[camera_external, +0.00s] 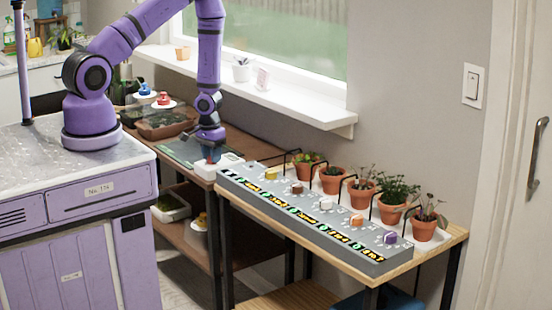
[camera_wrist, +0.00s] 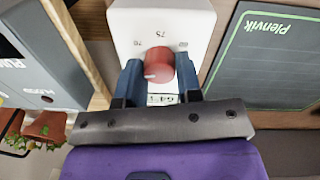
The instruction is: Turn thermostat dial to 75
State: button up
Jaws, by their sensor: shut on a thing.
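A small display below the dial is partly hidden and hard to read. My gripper (camera_wrist: 160,75) is shut on the dial, one dark blue finger on each side. In the external view my gripper (camera_external: 208,150) points down over the box.
A long grey control panel (camera_external: 300,218) with coloured knobs and lit displays stands right of the thermostat. Several potted plants (camera_external: 362,194) stand behind it under black tubes. A dark green board marked Plenvik (camera_wrist: 265,60) lies on the other side. The window sill (camera_external: 250,95) is behind my arm.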

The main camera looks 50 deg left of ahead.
jog(key=shift+m, duration=0.3)
jog(key=m, duration=0.4)
jog(key=shift+m, duration=0.4)
jog(key=m, duration=0.9)
jog(key=shift+m, duration=2.6)
jog(key=o, duration=0.9)
jog(key=shift+o, duration=0.2)
jog(key=shift+r, duration=0.1)
